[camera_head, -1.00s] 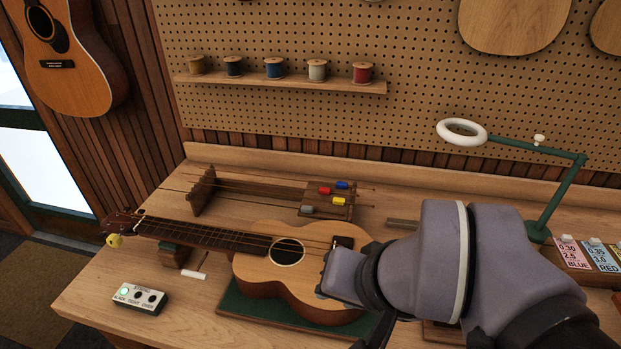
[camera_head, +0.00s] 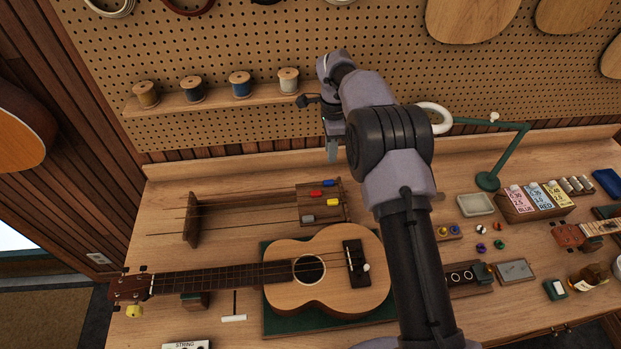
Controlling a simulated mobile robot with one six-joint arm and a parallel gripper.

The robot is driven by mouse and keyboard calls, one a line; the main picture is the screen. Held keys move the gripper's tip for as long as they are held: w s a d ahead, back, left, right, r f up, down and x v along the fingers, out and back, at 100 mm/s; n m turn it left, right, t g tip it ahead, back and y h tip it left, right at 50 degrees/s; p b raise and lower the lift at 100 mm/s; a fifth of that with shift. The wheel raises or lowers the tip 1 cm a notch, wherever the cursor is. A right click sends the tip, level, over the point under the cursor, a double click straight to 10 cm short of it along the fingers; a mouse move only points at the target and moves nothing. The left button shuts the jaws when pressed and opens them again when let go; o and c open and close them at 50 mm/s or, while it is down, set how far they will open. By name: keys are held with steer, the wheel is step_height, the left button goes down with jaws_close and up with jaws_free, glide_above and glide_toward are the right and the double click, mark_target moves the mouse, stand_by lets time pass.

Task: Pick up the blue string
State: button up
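A wooden string rack (camera_head: 192,218) stands on the bench behind the ukulele, with several strings lying across it. The blue end piece (camera_head: 328,183) of one string is at the rack's right block, beside the red one (camera_head: 316,194), with yellow (camera_head: 333,203) and grey (camera_head: 307,218) ones nearer. My gripper (camera_head: 328,140) is above and behind the block, close in the picture to the spool shelf, apart from the blue string. My arm partly hides it, and its finger opening is unclear. The thin blue string itself is hard to tell from its neighbours.
A ukulele (camera_head: 335,285) lies on a green mat (camera_head: 275,322) in front of the rack. Spools stand on a wall shelf (camera_head: 215,101). A lamp (camera_head: 507,160), labelled string packets (camera_head: 537,198) and small parts lie to the right of my arm.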

glide_above(328, 182)
step_height(328, 182, down, 7)
steer(key=shift+w, duration=0.15)
step_height(328, 182, down, 5)
steer(key=shift+r, duration=0.1)
steer(key=shift+f, duration=0.25)
jaws_close()
